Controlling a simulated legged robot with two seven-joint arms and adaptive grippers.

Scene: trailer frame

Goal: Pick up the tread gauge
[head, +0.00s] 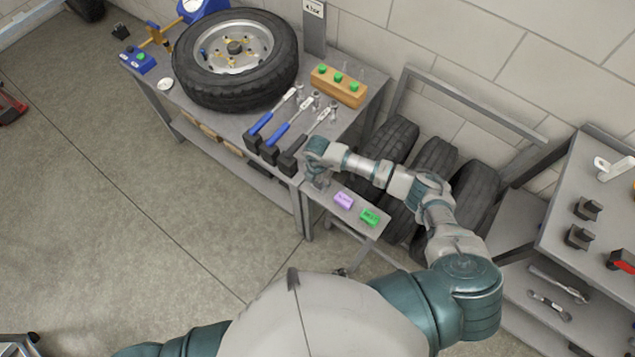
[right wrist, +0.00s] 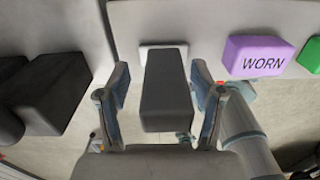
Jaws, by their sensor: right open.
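A dark grey block (right wrist: 167,88) with a pale piece (right wrist: 150,50) at its far end shows in the right wrist view; I take it to be the tread gauge. It lies between the two fingers of my right gripper (right wrist: 163,100). The fingers are open, with a visible gap on each side of the block. In the head view my right gripper (head: 317,182) is over the left end of a small side shelf (head: 358,224), and its wrist mostly hides the gauge. My left gripper is out of view.
A purple block marked WORN (right wrist: 262,56) and a green block (head: 369,217) sit right of the gauge. Black wrench holders (head: 291,163) stand close on the left. A workbench (head: 225,122) carries a wheel (head: 235,60). Tyres (head: 433,165) lean behind the shelf.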

